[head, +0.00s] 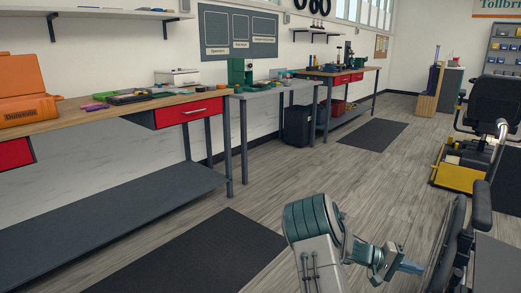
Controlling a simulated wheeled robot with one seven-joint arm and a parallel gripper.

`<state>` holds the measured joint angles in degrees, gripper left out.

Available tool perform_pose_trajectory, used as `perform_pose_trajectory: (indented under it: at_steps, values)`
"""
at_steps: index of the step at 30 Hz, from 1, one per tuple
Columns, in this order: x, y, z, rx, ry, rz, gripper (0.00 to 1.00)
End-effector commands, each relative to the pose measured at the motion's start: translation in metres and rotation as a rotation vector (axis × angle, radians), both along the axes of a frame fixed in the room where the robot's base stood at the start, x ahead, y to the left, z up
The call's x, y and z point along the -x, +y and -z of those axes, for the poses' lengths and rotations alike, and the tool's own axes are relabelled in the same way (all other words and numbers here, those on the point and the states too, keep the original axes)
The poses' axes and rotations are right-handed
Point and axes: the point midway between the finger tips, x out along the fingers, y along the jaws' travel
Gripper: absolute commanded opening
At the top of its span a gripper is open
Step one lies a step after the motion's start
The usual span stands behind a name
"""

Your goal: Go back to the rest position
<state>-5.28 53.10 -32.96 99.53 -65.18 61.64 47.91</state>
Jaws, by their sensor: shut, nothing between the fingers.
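My gripper (408,267) shows in the lower right of the head view, at the end of my arm. It points to the right and is shut and empty. It is over the floor, to the left of a dark padded seat or armrest (455,235) at the right edge. It is well apart from the workbenches. The lower part of my arm runs out of the bottom of the picture.
A long wooden workbench (75,112) with a red drawer (190,111) runs along the left wall. More benches stand farther back. A yellow-based mobility scooter (455,177) stands at the right. Dark mats (200,262) lie on the floor. The middle floor (310,170) is clear.

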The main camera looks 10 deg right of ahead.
Motion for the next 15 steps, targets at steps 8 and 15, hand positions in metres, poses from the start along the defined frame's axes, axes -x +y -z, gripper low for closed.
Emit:
perform_pose_trajectory:
  at_steps: [8,15]
  values:
    - [0.038,0.063,-0.104,-0.339,-0.127,0.080,0.00]
    - [0.066,0.128,-0.183,-0.616,-0.222,0.069,0.00]
